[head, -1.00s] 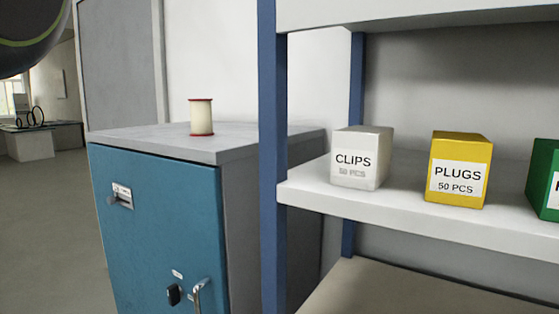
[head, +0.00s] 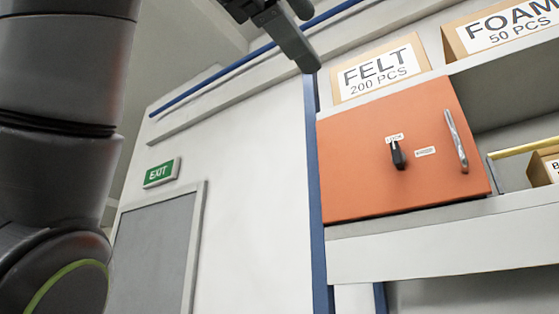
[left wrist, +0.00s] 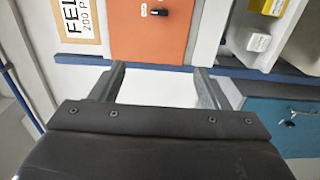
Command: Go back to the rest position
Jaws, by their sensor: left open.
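My left arm rises along the left side of the head view. My left gripper (head: 303,38) is at the top, partly cut off by the frame edge, in front of the wall and left of the box marked FELT. In the left wrist view the two fingers of the left gripper (left wrist: 159,70) stand apart with nothing between them. My right gripper is in neither view.
An orange door (head: 400,155) with a black knob and metal handle sits in the shelf unit. The FELT box (head: 380,72) and FOAM box (head: 505,28) are above. An exit sign (head: 161,172) hangs over a grey door (head: 155,255). The blue cabinet (left wrist: 285,125) shows in the wrist view.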

